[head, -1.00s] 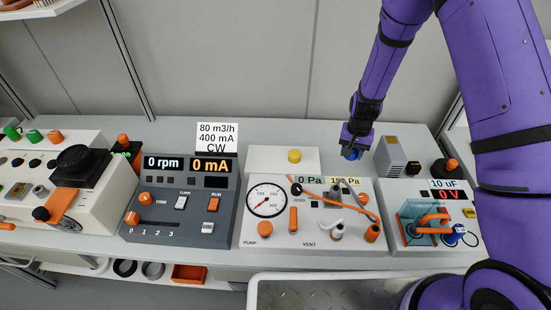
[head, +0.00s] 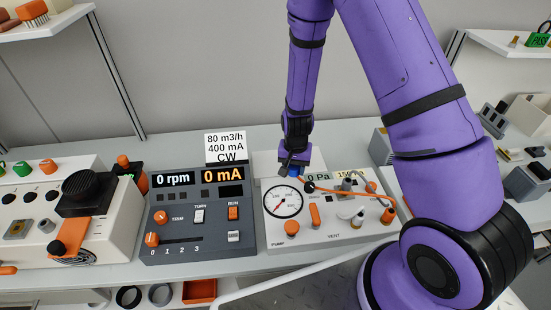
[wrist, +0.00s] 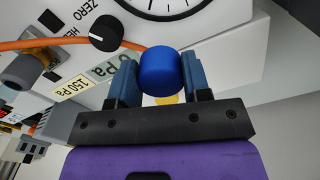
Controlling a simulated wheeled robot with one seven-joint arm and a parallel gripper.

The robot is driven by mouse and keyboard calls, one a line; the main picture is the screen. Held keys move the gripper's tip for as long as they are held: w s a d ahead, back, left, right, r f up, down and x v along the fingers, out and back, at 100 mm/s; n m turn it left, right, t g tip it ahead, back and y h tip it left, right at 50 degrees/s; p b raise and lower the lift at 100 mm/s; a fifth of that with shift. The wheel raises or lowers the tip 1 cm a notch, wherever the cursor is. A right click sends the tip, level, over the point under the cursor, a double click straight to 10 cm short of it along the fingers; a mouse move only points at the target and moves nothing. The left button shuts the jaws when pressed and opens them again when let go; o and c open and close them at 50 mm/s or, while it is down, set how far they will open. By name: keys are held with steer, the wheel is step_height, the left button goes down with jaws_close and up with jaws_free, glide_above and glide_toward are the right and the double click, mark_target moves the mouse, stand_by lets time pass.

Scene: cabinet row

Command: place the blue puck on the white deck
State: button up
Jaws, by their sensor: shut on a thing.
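The blue puck (wrist: 160,70) is a short blue cylinder held between the two blue-grey fingers of my gripper (wrist: 161,80) in the wrist view. In the head view my gripper (head: 293,168) is at the back edge of the gauge panel, with a bit of the blue puck (head: 298,172) showing below it. The white deck (head: 264,164) is a low white block behind the gauge panel, partly hidden by my gripper and arm. A yellow piece (wrist: 165,99) shows partly behind the puck in the wrist view. I cannot tell whether the puck touches anything below it.
The gauge panel (head: 328,228) has knobs, an orange hose and upright fittings close to my gripper. The dark rpm panel (head: 197,222) and a white sign (head: 225,147) stand to the left. My arm covers much of the right side.

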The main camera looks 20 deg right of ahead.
glide_above(277, 163)
steer(key=shift+s+f, duration=0.1)
steer(key=shift+f, duration=2.1)
steer(key=shift+f, duration=0.15)
steer(key=o, duration=0.9)
